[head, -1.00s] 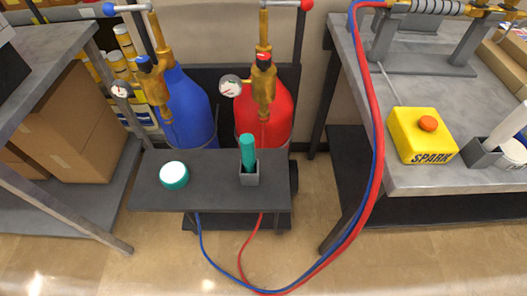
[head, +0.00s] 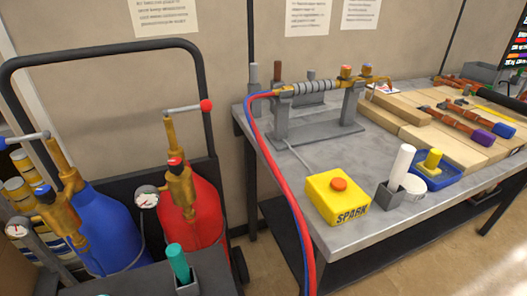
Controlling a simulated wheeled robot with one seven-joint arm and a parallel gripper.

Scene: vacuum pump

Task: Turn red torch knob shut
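A torch (head: 312,88) with a ribbed grey handle and brass ends lies across a grey metal stand (head: 281,122) on the workbench. Small coloured parts show at its right end: an orange-red one (head: 346,70) and another one (head: 366,70). They are too small for me to tell which is the red knob or how far it is turned. A red hose (head: 278,160) and a blue hose (head: 262,150) run from the torch's left end down past the bench edge. My gripper is not in view.
A red cylinder (head: 203,205) and a blue cylinder (head: 106,215) stand on a black cart (head: 200,85) at left. The workbench (head: 300,215) holds a yellow SPARK box (head: 336,200), a white stick in a grey holder (head: 389,194), a blue tray (head: 445,182) and wooden boards (head: 440,140).

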